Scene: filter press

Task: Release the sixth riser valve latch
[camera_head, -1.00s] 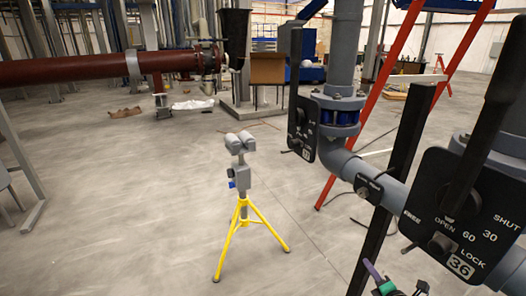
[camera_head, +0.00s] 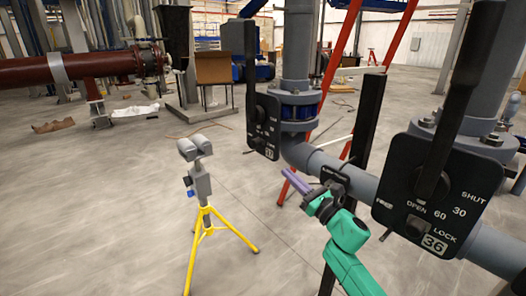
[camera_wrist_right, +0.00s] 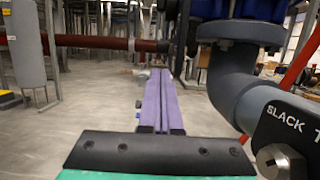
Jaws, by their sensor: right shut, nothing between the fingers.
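A black valve plate (camera_head: 440,190) marked OPEN, 60, 30, SHUT, LOCK and 36 stands at the right, with an upright black lever (camera_head: 458,105) in front. A small latch knob (camera_head: 415,228) sits at its lower left, by LOCK. A second valve plate (camera_head: 262,125) with a lever (camera_head: 251,55) is further left; its number is too small to read surely. Neither shows itself as the sixth riser. My right gripper (camera_head: 296,181) is shut and empty, left of plate 36, near the pipe. Its purple fingers (camera_wrist_right: 158,100) show in the wrist view. My left gripper is not in view.
A grey pipe (camera_head: 360,182) runs between the valves, with a small black tag plate (camera_head: 335,175); in the wrist view a plate (camera_wrist_right: 290,130) reads "SLACK T". A black post (camera_head: 368,115) stands close behind my right arm. A yellow tripod stand (camera_head: 206,232) is on open floor.

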